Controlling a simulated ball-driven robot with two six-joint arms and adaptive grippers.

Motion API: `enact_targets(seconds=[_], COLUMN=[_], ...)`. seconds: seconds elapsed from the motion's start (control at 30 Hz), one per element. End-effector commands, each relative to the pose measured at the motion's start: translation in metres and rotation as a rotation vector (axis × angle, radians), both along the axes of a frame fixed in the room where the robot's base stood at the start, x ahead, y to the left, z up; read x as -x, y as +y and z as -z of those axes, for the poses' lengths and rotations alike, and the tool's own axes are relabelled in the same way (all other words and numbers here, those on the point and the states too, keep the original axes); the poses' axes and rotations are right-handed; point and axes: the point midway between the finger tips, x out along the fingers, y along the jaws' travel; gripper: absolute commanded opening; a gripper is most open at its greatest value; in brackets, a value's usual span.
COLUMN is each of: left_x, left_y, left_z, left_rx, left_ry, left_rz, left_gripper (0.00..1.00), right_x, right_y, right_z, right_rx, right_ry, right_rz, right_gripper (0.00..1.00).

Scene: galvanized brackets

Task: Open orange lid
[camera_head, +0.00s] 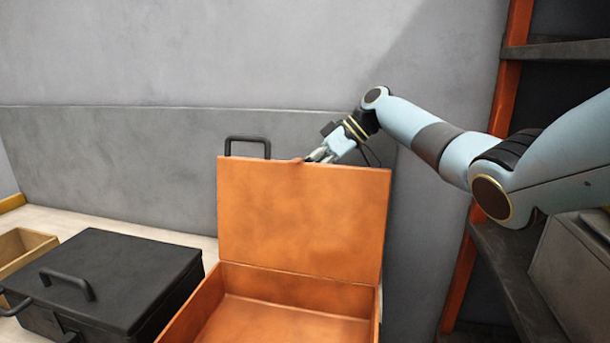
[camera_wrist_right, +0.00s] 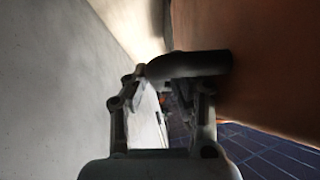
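The orange box (camera_head: 300,290) stands in the middle of the head view. Its orange lid (camera_head: 300,215) is raised roughly upright, and the box's interior shows below it. A black handle (camera_head: 247,147) sticks up at the lid's top left. My right gripper (camera_head: 318,155) is at the lid's top edge, right of the handle, with its tips partly hidden behind the lid. In the right wrist view the lid's orange face (camera_wrist_right: 240,70) is close on the right, and a dark bar, likely the handle, crosses near the fingertips (camera_wrist_right: 165,85). My left gripper is out of view.
A black case (camera_head: 120,270) with handles stands left of the orange box, and a tan open box (camera_head: 22,250) sits at the far left. A grey wall (camera_head: 120,150) is close behind. Shelving with an orange post (camera_head: 505,95) and a grey box (camera_head: 575,265) is on the right.

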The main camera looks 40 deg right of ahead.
Motion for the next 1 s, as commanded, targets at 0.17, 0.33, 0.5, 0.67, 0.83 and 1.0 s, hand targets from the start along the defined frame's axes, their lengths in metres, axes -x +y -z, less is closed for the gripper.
enact_targets(seconds=[0.17,0.33,0.5,0.67,0.83,1.0], left_x=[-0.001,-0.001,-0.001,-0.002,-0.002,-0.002], left_y=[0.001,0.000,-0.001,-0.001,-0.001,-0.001], left_z=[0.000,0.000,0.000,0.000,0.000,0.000], left_rx=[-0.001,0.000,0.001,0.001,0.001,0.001], left_ry=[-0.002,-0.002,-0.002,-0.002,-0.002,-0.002], left_rz=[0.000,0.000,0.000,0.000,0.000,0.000], left_gripper=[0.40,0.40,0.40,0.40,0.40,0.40], right_x=[0.000,-0.001,-0.001,-0.001,-0.001,-0.001], right_y=[0.000,0.000,0.000,0.000,0.000,0.000], right_z=[-0.011,-0.044,-0.077,-0.095,-0.100,-0.100], right_rx=[0.001,0.001,0.001,0.000,0.000,0.000], right_ry=[-0.001,-0.006,-0.003,-0.001,0.001,0.000], right_rz=[-0.001,-0.002,-0.001,0.000,0.001,0.000], right_gripper=[0.23,0.23,0.23,0.23,0.23,0.23])
